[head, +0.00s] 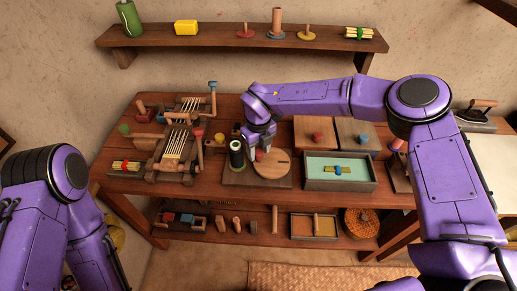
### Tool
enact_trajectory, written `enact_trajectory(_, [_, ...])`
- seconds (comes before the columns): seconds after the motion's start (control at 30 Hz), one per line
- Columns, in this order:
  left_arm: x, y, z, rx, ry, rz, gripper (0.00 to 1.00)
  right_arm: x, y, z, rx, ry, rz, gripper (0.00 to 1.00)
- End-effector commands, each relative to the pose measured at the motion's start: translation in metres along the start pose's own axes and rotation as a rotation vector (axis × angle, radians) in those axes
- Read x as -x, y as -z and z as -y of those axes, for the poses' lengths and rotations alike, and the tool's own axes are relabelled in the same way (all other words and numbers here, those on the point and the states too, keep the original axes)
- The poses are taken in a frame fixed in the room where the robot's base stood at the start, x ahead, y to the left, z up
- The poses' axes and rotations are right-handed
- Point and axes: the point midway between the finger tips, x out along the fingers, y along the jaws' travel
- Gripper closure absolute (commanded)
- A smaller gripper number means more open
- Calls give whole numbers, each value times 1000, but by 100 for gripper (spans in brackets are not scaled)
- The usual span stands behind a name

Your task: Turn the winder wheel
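The winder wheel (273,166) is a round, flat wooden disc lying on a dark board (235,180) on the workbench. A dark spool with a pale top (237,155) stands upright at the wheel's left. My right gripper (260,153) reaches down over the wheel's upper left part, its fingers pointing down. A small reddish piece shows at its fingertips; the wheel's handle is largely hidden there. I cannot tell whether the fingers are closed on it. My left arm shows at the lower left, but its gripper is out of view.
Right of the wheel stands a pale green tray (318,171) with a blue and yellow piece. Behind it are two lidded boxes with red (318,136) and blue knobs. A strung wooden loom (178,145) stands left. A wall shelf (215,42) runs above.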

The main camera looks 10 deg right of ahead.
Motion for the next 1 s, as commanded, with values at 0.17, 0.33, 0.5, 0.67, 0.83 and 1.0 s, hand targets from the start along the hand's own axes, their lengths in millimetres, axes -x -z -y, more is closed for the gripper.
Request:
enact_trajectory(0.17, [0, 0, 0, 0, 0, 0, 39, 0, 0, 0, -1, 0, -1, 41])
enact_trajectory(0.33, [-1, 0, 0, 0, 0, 0, 39, 2, 0, 0, -1, 0, 0, 41])
enact_trajectory(0.5, [-11, -5, -1, 0, 0, 0, 39, 29, -1, 0, -2, 1, 4, 41])
enact_trajectory(0.67, [-20, -8, -2, 0, 0, 0, 39, 68, -1, 0, -1, 1, 4, 41])
enact_trajectory(0.83, [-25, -10, -2, 0, 0, 0, 39, 97, 0, 0, -1, 1, 1, 41])
enact_trajectory(1.0, [-25, -10, -2, 0, 0, 0, 39, 106, 0, 0, -1, 0, -1, 41])
